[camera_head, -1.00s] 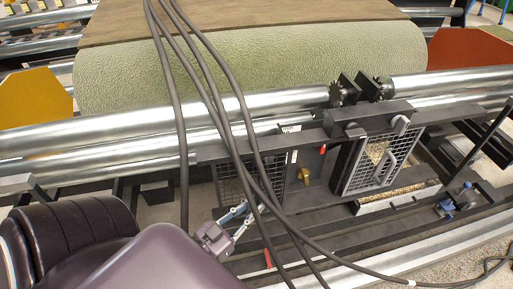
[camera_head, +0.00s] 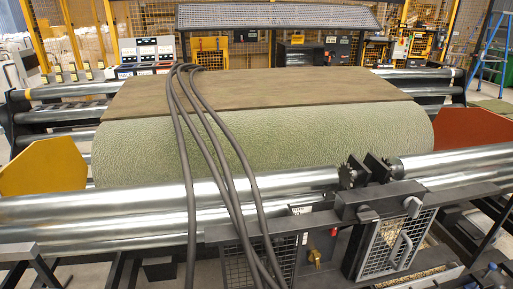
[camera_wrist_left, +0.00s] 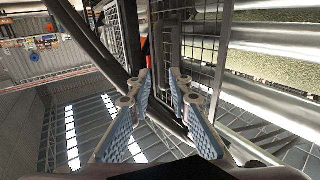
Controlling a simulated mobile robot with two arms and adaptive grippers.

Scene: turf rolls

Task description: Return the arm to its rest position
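My left gripper (camera_wrist_left: 161,82) shows only in the left wrist view. Its two fingers with blue ribbed pads are apart, and I see nothing held between them. Dark bars and a mesh panel (camera_wrist_left: 200,45) lie beyond the fingertips. No part of my arms shows in the head view now. My right gripper is not in view.
A large green turf roll (camera_head: 270,145) rests behind shiny metal rollers (camera_head: 110,215). Black hoses (camera_head: 222,160) drape over it to the front frame. A mesh door (camera_head: 393,243) stands at front right. Orange (camera_head: 42,167) and red (camera_head: 470,138) plates flank the roll.

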